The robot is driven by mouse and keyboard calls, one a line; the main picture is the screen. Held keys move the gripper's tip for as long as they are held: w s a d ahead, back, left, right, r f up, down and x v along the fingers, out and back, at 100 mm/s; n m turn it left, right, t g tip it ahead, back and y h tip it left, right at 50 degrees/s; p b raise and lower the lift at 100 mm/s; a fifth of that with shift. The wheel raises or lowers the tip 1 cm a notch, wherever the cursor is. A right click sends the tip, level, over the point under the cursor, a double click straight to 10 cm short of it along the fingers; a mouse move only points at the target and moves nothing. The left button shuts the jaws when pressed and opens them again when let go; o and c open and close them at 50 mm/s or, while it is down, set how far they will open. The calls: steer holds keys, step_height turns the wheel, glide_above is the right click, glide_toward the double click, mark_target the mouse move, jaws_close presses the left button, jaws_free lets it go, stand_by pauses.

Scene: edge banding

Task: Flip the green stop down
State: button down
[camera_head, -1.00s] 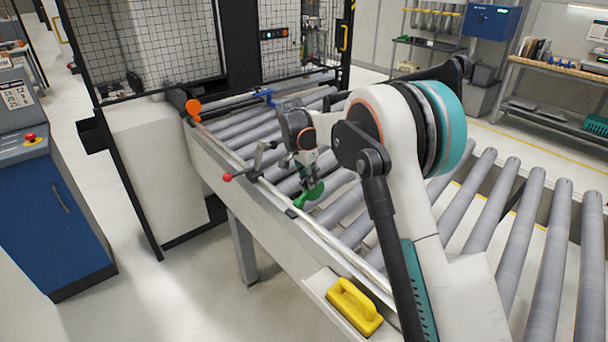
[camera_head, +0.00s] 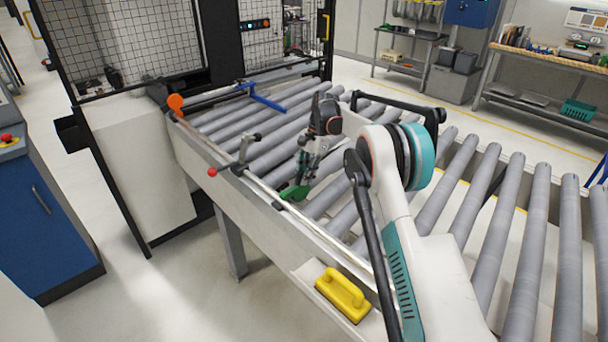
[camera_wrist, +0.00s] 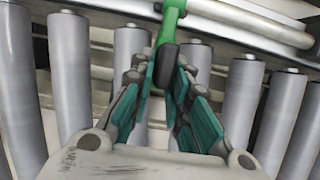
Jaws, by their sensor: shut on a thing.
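The green stop (camera_head: 293,192) is at the near rail of the roller conveyor, low beside the rail in the head view. In the wrist view the green stop (camera_wrist: 171,18) runs down from the top edge, and its dark end lies between my fingertips. My gripper (camera_head: 302,178) is above the green stop, with its fingers pointing down at it. In the wrist view my gripper (camera_wrist: 167,75) is shut on that dark end. Part of the stop's base is hidden in the head view by the gripper.
A blue stop (camera_head: 265,99) reaches over the rollers (camera_head: 470,200). A yellow handled block (camera_head: 344,292) sits on a side shelf. A mesh-guarded machine (camera_head: 120,45) stands behind.

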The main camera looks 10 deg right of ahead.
steer(key=shift+f, duration=0.15)
steer(key=c, duration=1.6)
jaws_free()
steer(key=v, duration=1.2)
